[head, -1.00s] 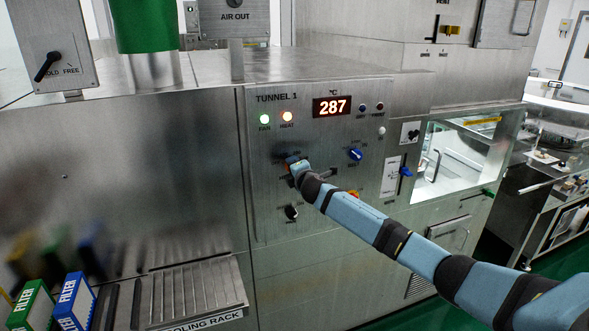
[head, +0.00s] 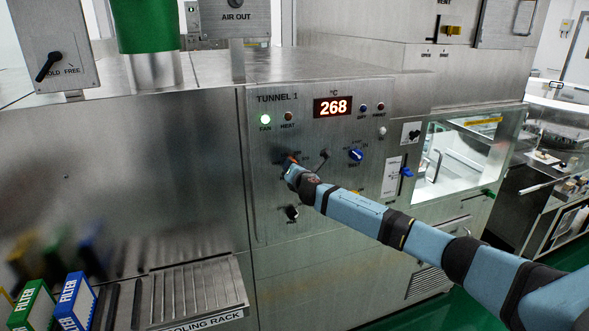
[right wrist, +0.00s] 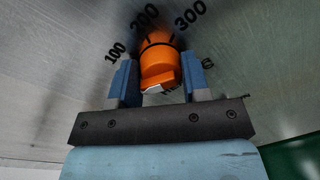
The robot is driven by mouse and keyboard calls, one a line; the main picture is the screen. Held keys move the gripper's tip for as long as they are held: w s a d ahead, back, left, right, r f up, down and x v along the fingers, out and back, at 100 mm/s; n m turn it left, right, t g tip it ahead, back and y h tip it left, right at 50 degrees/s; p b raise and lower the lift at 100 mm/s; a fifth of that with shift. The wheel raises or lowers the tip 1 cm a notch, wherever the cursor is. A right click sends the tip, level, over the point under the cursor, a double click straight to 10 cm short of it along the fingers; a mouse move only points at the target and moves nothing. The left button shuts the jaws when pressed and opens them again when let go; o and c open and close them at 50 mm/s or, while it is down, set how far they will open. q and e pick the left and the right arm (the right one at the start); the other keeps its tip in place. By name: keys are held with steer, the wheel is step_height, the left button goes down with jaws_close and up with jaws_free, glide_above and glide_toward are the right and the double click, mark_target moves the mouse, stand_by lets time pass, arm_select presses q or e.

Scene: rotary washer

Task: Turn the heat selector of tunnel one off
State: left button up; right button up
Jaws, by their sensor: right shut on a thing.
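The tunnel one panel (head: 270,215) shows in the head view with a red display (head: 333,107) reading 268. Its FAN lamp (head: 265,119) is lit green and its HEAT lamp (head: 288,117) is dark. In the right wrist view an orange knob (right wrist: 157,62) sits below a scale marked 100, 200 and 300. My right gripper (right wrist: 158,82) is shut on this knob, with one blue finger on each side. In the head view my right gripper (head: 292,166) is at the panel and hides most of the knob and its labels. My left gripper is out of view.
A blue knob (head: 356,154) is right of my gripper, and a black knob (head: 292,212) is below it. A blue-handled lever (head: 407,172) is further right. The cooling rack (head: 195,290) and filter boxes (head: 75,300) are at lower left.

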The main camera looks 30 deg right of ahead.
stand_by(0.5)
steer(key=o, duration=0.9)
steer(key=shift+o, duration=0.2)
steer(key=b+v, duration=0.2)
steer(key=v, duration=1.1)
steer(key=shift+s+b, duration=0.35)
steer(key=shift+a+f, duration=0.1)
steer(key=shift+a, duration=0.05)
